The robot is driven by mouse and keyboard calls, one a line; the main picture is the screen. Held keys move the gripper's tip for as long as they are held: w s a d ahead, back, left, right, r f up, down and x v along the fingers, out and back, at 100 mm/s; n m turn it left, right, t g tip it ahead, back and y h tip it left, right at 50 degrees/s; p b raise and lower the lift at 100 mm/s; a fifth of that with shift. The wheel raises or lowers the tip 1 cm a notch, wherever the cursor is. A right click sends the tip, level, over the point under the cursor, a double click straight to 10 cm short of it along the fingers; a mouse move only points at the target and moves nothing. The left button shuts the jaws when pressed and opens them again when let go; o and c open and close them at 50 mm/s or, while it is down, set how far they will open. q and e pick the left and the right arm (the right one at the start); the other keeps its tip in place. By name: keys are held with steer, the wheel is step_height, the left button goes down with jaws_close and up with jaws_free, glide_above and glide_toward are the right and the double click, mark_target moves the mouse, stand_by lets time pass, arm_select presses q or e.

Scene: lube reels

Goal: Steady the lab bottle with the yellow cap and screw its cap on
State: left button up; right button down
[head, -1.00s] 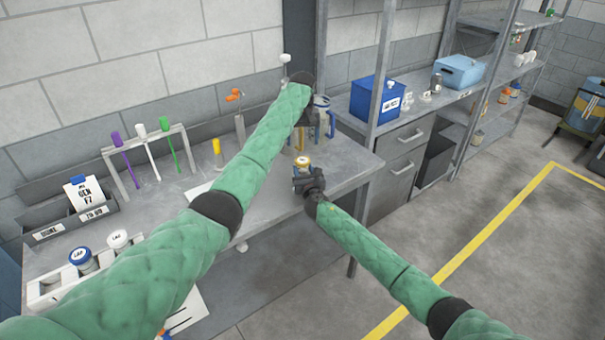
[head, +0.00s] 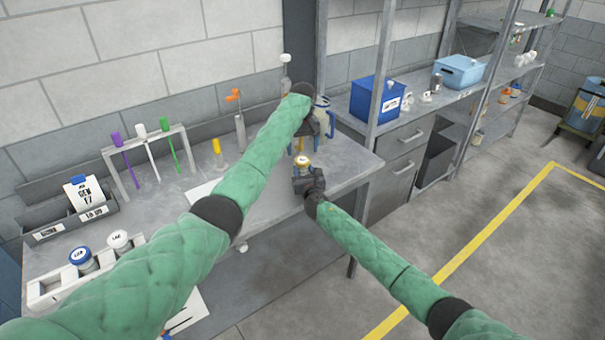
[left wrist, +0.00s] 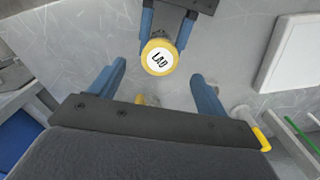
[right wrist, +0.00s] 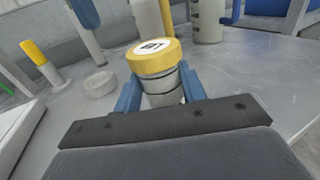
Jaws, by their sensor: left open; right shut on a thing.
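The lab bottle with the yellow cap (head: 302,161) is upright near the bench's front right corner. In the right wrist view its white-labelled yellow cap (right wrist: 153,58) sits on top of the pale bottle body (right wrist: 163,92); whether it is threaded tight cannot be told. My right gripper (right wrist: 160,92) is shut on the bottle body below the cap. My left gripper (left wrist: 160,72) is open and empty, pointing down just behind and above the bottle. In the left wrist view the yellow cap (left wrist: 159,58) shows beyond its fingertips, apart from them.
A rack with purple, white and green tools (head: 143,150) stands at the back of the bench. A yellow-topped stick (head: 217,152) and a small clear disc (right wrist: 100,84) are left of the bottle. A blue-handled jug (head: 324,118) stands behind it. A white caddy (head: 45,290) holds other capped jars.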

mark_target(302, 160)
arm_select(q)
steer(key=shift+f, duration=2.2)
steer(key=c, duration=1.1)
steer(key=m, duration=0.5)
steer(key=o, duration=1)
steer(key=shift+o, duration=0.2)
